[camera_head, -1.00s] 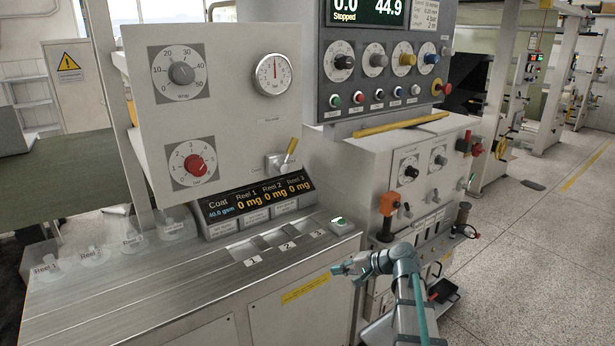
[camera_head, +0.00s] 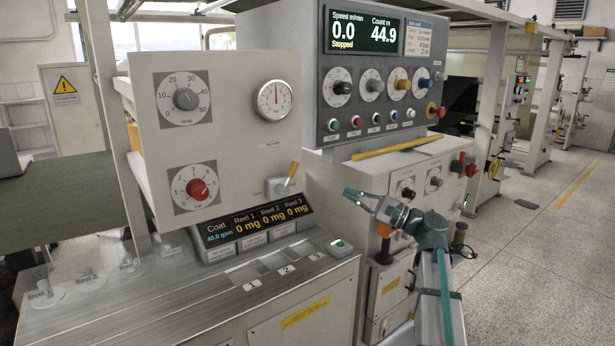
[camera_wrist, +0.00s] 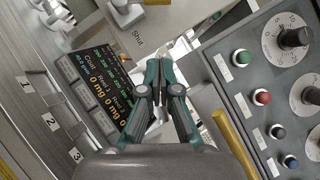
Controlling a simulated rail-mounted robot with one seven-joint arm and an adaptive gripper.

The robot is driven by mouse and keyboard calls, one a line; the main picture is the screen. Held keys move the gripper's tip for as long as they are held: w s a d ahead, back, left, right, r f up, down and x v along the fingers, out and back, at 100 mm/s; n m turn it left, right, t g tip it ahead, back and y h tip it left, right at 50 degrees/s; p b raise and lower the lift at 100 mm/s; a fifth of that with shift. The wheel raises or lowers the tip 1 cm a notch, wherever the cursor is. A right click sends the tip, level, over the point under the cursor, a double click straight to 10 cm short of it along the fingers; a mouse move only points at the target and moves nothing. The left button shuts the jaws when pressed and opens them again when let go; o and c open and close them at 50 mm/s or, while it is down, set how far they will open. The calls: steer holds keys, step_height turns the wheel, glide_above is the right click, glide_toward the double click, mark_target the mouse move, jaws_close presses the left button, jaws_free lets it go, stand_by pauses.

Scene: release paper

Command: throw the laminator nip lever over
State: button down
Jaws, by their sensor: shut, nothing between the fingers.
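My gripper (camera_head: 350,201) is shut and empty. It is raised in the air in front of the machine, right of the small panel and below the long yellow bar. In the wrist view its fingertips (camera_wrist: 159,68) are together. A red-handled control (camera_head: 462,160) sticks out at the machine's right side. No readable label marks either as the laminator nip lever, so I cannot tell which it is.
The long yellow bar (camera_head: 398,146) lies under the button console (camera_head: 375,90). The weighing display (camera_head: 255,222) and steel bench (camera_head: 190,298) are at left. Open floor (camera_head: 530,260) lies at right.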

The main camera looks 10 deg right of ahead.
steer(key=shift+w+a, duration=0.1)
steer(key=p, duration=0.5)
glide_toward(288, 178)
steer(key=w+a+r, duration=0.2)
steer(key=w+r, duration=0.1)
steer(key=w, duration=0.2)
steer(key=shift+w+a, duration=0.3)
steer(key=shift+a, duration=0.05)
